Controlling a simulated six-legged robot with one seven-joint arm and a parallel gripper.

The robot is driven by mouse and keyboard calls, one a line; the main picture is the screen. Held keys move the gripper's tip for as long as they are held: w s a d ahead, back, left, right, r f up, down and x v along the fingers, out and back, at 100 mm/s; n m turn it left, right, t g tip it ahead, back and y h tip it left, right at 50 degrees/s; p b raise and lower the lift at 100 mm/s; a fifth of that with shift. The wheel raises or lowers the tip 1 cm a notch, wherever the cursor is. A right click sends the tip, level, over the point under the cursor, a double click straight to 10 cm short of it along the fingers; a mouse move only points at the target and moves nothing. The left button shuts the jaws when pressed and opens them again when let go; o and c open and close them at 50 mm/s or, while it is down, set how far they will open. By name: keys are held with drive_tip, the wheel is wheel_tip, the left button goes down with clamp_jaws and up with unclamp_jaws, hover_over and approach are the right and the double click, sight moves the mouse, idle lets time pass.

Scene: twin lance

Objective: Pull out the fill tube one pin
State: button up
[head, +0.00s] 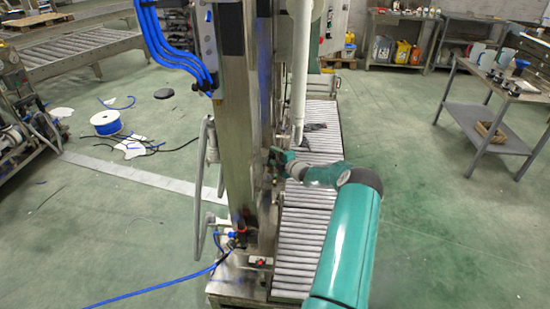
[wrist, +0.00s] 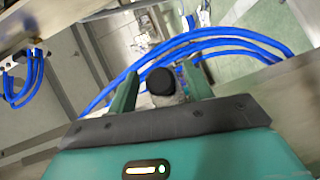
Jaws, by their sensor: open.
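A pin with a round black knob (wrist: 161,82) on a pale metal body shows in the wrist view. My gripper (wrist: 158,88) is open, with one green finger on each side of the knob. I cannot tell whether the fingers touch it. In the head view my gripper (head: 280,158) is beside the upright steel column (head: 238,120), and the pin is too small to make out there. A pale vertical tube (head: 301,70) hangs over the roller conveyor, just behind my gripper. I cannot tell whether it is fill tube one.
Blue hoses (wrist: 230,35) arch close behind the knob. The roller conveyor (head: 302,235) runs below my arm. A bent grey handle or pipe (head: 202,180) is on the column's left side. A steel table (head: 490,115) stands at the right. Green floor (head: 440,230) is free on the right.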

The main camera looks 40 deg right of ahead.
clamp_jaws()
drive_tip(key=shift+s+d, duration=0.85)
drive_tip(key=shift+s, duration=0.1)
unclamp_jaws()
drive_tip(key=shift+s, duration=0.1)
drive_tip(key=s+a+r, duration=0.1)
drive_tip(key=s+r, duration=0.1)
drive_tip(key=s, duration=1.1)
drive_tip(key=shift+s+a, duration=0.15)
drive_tip(key=shift+a, duration=0.1)
drive_tip(key=shift+f, duration=0.1)
